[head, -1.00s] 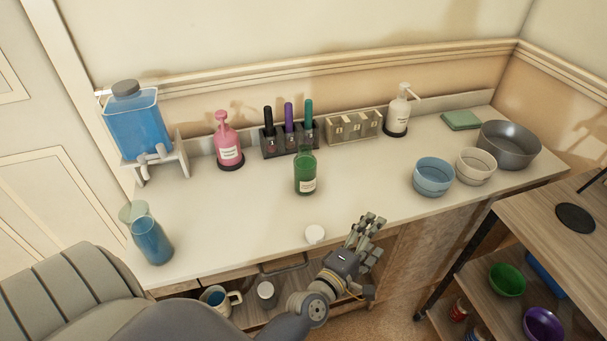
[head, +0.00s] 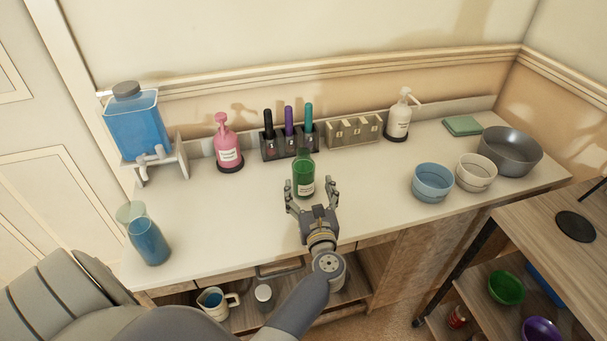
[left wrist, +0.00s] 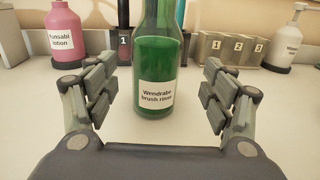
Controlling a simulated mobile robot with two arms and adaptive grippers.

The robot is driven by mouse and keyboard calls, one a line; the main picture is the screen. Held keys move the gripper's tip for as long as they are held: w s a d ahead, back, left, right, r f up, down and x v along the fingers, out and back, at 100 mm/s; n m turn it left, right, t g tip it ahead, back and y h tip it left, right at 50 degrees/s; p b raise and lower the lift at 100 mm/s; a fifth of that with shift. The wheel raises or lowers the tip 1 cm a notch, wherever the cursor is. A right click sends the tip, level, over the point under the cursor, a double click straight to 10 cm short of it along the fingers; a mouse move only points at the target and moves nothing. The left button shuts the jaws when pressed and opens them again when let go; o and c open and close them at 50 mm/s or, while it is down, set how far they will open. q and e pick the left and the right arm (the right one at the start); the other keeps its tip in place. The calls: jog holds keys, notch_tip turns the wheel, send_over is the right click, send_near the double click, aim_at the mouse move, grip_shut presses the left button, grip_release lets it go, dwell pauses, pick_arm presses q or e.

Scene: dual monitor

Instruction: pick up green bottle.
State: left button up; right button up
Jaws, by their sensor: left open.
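The green bottle (head: 303,178) stands upright on the white counter (head: 240,225), with a white label reading "Wendrabe brush rinse" in the left wrist view (left wrist: 157,70). My left gripper (head: 312,188) is open just in front of the bottle, its fingers pointing at it. In the left wrist view my left gripper (left wrist: 158,105) has a finger on each side of the bottle, with a gap on both sides. The bottle's top lies outside the left wrist view. My right gripper is not in view.
A pink lotion bottle (head: 227,143) and a holder with several coloured handles (head: 290,143) stand behind. A numbered box (head: 353,132) and a white pump bottle (head: 399,118) are behind right. A blue bowl (head: 432,182) is to the right, a blue glass (head: 149,242) to the left.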

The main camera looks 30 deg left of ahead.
aim_at(305, 180)
pick_arm(q)
jog(key=x, duration=0.2)
jog(key=p+x, duration=0.1)
jog(key=x, duration=0.3)
jog(key=shift+s+a+r, duration=0.15)
jog(key=shift+s+r, duration=0.05)
jog(key=shift+r, duration=0.1)
jog(key=shift+w+a+f, duration=0.1)
jog(key=shift+w, duration=0.05)
jog(key=c, duration=1.5)
